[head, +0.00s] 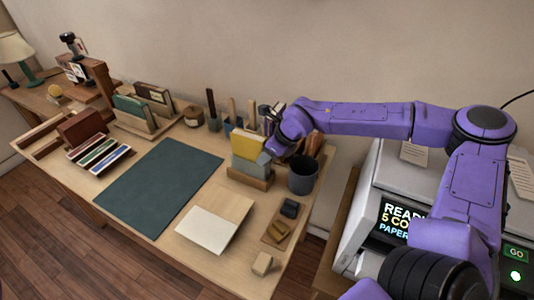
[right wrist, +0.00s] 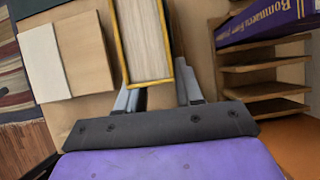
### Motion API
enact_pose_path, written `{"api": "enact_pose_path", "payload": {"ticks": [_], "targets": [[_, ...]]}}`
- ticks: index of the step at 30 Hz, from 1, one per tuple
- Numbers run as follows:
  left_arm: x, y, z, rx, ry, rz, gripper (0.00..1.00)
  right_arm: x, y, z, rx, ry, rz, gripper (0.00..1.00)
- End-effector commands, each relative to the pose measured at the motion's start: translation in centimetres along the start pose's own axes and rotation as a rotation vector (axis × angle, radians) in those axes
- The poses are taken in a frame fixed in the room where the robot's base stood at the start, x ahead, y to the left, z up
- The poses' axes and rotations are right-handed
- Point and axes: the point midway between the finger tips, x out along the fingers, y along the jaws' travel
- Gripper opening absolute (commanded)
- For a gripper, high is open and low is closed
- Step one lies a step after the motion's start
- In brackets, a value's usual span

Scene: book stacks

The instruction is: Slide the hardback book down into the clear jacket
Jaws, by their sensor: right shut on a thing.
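The hardback book (head: 244,143) has a yellow cover and stands roughly upright above a wooden stand (head: 245,181). In the right wrist view its pale page block and yellow cover edges (right wrist: 143,42) show between my fingers. A pale greyish, see-through-looking piece (head: 243,164), apparently the clear jacket, rises from the stand around the book's lower part. I cannot tell how deep the book sits in it. My right gripper (head: 268,150) is shut on the book from its right side; its fingers show in the right wrist view (right wrist: 160,97). My left gripper is out of view.
A dark grey cup (head: 303,175) stands close right of the stand. Tool holders (head: 230,122) stand behind it. A green mat (head: 160,185) and a pale sheet (head: 207,230) lie flat to the left and front. A printer-like machine (head: 385,220) stands at right.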

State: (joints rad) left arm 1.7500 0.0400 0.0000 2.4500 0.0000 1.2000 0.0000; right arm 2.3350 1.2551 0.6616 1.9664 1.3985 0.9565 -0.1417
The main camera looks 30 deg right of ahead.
Motion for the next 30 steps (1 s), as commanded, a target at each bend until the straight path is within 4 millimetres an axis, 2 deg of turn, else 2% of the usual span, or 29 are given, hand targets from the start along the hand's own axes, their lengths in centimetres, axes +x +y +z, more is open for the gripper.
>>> {"api": "enact_pose_path", "payload": {"ticks": [3,4,6,14,17,27,30], "targets": [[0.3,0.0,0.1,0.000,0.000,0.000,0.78,0.3,0.0,-0.1,-0.001,-0.002,-0.001,0.00],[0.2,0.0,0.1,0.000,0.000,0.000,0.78,0.2,0.0,-0.1,-0.001,-0.002,-0.001,0.42],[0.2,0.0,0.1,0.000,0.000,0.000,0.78,0.2,0.0,-0.1,-0.001,-0.002,-0.001,0.65],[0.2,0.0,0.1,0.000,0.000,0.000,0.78,0.3,0.0,-0.2,0.001,0.001,0.000,0.66],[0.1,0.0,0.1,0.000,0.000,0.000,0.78,-0.4,0.0,-0.1,0.001,-0.002,-0.001,0.66],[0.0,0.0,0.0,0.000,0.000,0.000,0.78,-8.0,0.0,0.0,0.001,-0.008,-0.001,0.66],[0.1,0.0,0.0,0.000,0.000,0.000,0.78,-9.4,0.0,-0.1,0.001,-0.005,0.000,0.66]]}}
